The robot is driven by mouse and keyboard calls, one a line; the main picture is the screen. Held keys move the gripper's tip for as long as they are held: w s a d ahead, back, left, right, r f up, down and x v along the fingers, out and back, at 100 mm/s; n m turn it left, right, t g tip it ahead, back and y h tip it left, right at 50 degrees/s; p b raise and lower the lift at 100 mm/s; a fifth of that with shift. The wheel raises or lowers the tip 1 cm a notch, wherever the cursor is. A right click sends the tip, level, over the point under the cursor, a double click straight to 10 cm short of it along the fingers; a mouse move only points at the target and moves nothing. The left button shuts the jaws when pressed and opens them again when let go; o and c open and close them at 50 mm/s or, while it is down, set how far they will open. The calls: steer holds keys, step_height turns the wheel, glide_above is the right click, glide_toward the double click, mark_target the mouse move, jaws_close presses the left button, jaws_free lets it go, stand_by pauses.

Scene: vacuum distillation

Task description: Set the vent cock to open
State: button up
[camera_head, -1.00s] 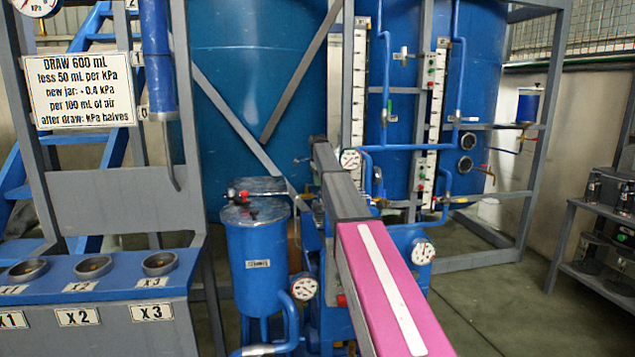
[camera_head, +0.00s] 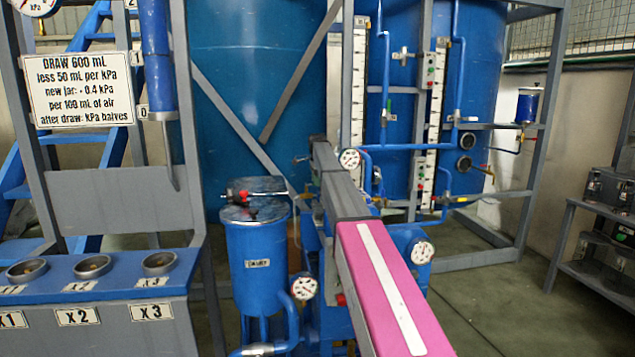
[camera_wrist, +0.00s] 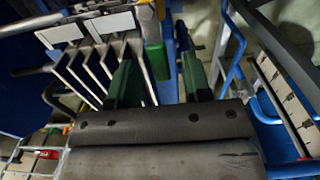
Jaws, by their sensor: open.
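I cannot tell for sure which fitting is the vent cock. A small red-and-black fitting (camera_head: 243,194) sits on top of the blue pot (camera_head: 256,262) in the head view. My gripper (camera_wrist: 160,68) is open in the wrist view, its two green fingers apart with nothing clearly held between them. Two white plates (camera_wrist: 108,23) on a grey slotted rack lie just left of the fingers, and a green block (camera_wrist: 155,60) shows behind the gap. A red handle (camera_wrist: 47,154) is at the lower left. In the head view my arm hides the gripper.
A round gauge (camera_head: 304,286) is on the pot's right side. Tall blue tanks (camera_head: 262,80) in a grey frame stand behind, with pipes and valves. A blue bench (camera_head: 120,274) with cups is at left, a grey shelf (camera_head: 590,205) at right. Floor is clear at lower right.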

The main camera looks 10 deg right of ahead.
step_height(320, 180, up, 11)
steer(key=shift+f, duration=0.15)
stand_by(0.5)
